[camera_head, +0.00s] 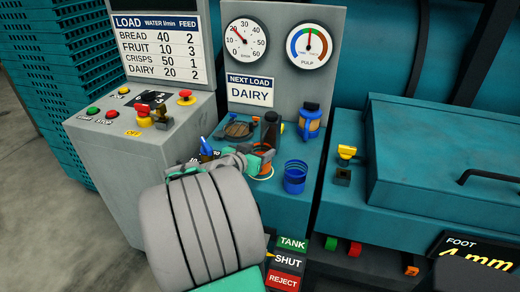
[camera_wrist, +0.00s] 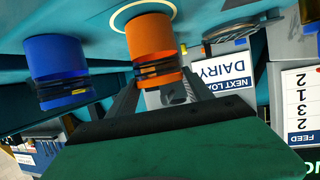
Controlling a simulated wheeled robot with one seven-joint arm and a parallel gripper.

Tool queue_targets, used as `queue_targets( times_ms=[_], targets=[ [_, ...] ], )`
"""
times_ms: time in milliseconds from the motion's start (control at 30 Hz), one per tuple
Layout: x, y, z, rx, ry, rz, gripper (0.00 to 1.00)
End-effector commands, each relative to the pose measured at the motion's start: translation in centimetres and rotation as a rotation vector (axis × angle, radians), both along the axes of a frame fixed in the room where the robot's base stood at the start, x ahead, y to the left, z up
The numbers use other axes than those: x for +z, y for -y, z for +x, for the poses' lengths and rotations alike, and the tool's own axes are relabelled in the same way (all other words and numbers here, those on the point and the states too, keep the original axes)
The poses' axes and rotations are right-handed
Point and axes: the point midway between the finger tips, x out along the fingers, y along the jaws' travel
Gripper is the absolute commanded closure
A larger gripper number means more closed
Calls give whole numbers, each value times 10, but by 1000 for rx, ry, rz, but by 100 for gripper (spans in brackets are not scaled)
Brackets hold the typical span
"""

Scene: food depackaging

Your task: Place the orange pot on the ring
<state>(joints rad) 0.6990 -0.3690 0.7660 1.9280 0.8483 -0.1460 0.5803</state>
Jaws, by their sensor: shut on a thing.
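The orange pot (camera_head: 264,168) is held in my gripper (camera_head: 262,152) above the teal worktop, partly hidden by the fingers in the head view. In the wrist view the orange pot (camera_wrist: 150,42) sits between the two dark fingers, with dark bands around its near end. The pale ring (camera_wrist: 116,22) is marked on the worktop and shows around the pot's far end. A small arc of the ring (camera_head: 270,176) shows beside the pot in the head view. I cannot tell whether the pot touches the worktop.
A blue pot (camera_head: 295,178) stands just right of the orange pot; the wrist view shows it too (camera_wrist: 57,62). Behind are a dark cylinder (camera_head: 271,128), a blue and orange lantern-like thing (camera_head: 309,122) and a round lid (camera_head: 238,129). The gauge panel (camera_head: 280,55) rises behind.

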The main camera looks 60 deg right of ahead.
Motion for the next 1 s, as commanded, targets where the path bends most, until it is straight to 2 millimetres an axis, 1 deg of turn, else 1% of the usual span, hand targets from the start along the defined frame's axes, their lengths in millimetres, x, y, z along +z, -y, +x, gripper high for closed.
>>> queue_targets(
  times_ms=[133, 167, 300, 400, 600, 733, 867, 1000],
  targets=[
    [-5, 0, 0, 0, 0, 0, 100],
    [-3, 0, 0, 0, 0, 0, 39],
    [-3, 0, 0, 0, 0, 0, 27],
    [-3, 0, 0, -1, 0, 0, 19],
    [-2, 0, 0, -1, 0, 0, 19],
    [3, -2, 0, 1, 0, 0, 19],
    [10, -26, 3, 6, 2, -3, 19],
    [22, -62, 5, 9, 2, -2, 19]
  ],
)
